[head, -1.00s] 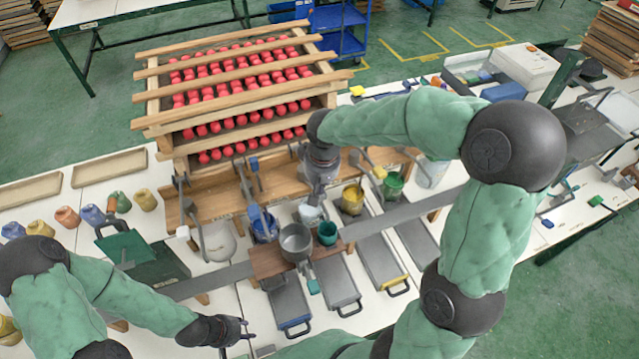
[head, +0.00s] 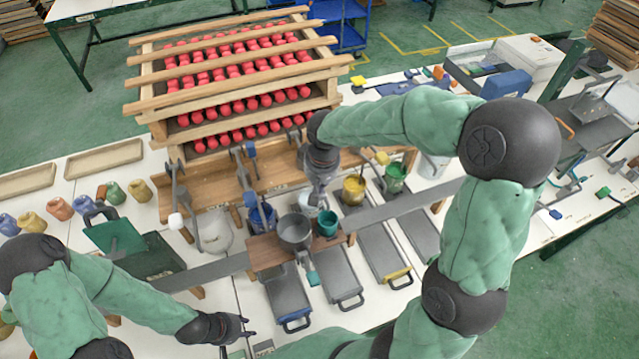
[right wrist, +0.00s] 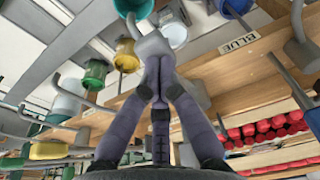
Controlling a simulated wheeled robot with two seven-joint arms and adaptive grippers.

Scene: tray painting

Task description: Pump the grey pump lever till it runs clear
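My right gripper (head: 316,197) reaches down over the middle of the pump bench. In the right wrist view its fingers (right wrist: 157,88) close on a grey block at the end of the grey pump lever (right wrist: 152,45). The rest of that lever is mostly hidden by the gripper. A grey pot (head: 295,231) stands on a wooden board just in front, beside a teal cup (head: 327,223). A pale pot (head: 308,203) is partly hidden under the gripper; I cannot see the liquid's colour. My left gripper (head: 243,327) is empty and looks open near the table's front edge.
Neighbouring levers have a blue knob (head: 250,149), a yellow knob (head: 382,158) and a white knob (head: 175,220). A blue pot (head: 262,218), yellow pot (head: 353,190) and green pot (head: 395,178) flank the work spot. A rack of red pieces (head: 143,106) stands behind.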

